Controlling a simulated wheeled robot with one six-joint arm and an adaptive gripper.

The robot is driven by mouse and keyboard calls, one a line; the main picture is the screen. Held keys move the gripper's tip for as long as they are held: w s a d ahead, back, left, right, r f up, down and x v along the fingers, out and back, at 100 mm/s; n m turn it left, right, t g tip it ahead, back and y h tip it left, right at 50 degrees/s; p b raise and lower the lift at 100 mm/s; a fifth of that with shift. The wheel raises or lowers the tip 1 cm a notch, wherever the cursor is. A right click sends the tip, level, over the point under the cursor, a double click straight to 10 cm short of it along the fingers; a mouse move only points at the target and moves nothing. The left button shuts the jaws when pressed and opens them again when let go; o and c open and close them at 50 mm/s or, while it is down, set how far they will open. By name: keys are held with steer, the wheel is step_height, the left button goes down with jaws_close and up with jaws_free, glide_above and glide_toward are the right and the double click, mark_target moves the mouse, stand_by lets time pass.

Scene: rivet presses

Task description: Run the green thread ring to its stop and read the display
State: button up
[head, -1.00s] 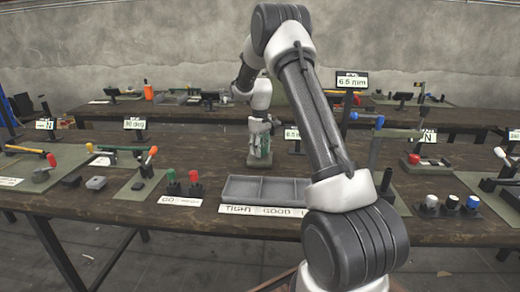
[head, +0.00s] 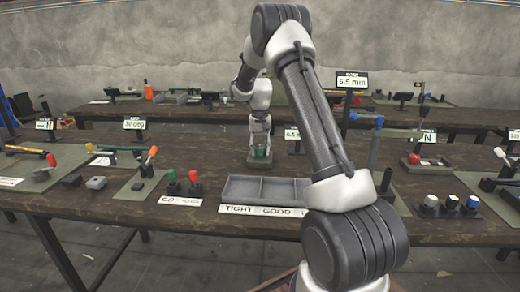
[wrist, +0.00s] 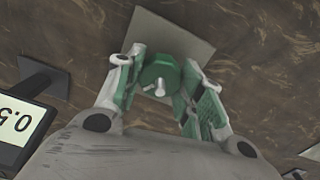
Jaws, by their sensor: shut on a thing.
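The green thread ring (wrist: 159,75) is a faceted green piece around a pale central stud, above a grey square base plate (wrist: 180,40). My gripper (wrist: 160,84) points down over it, with green-padded fingers on both sides, shut on the ring. In the head view my gripper (head: 260,146) is at the ring's stand on the near bench. A small display (head: 292,133) stands just right of it and seems to read 6.5, partly hidden by my arm. In the wrist view a display (wrist: 18,122) shows upside down and cut off at the left edge.
A grey three-part tray (head: 265,189) labelled TIGHT and GOOD lies in front. A taller 6.5 mm display (head: 352,80) rises behind my arm. Levers and knobs stand on both sides.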

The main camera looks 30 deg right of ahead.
mark_target(260, 149)
steer(key=shift+m, duration=0.4)
steer(key=shift+w, duration=0.1)
steer(key=o, duration=1)
step_height(260, 149, up, 12)
steer(key=shift+r, duration=0.1)
stand_by(1.0)
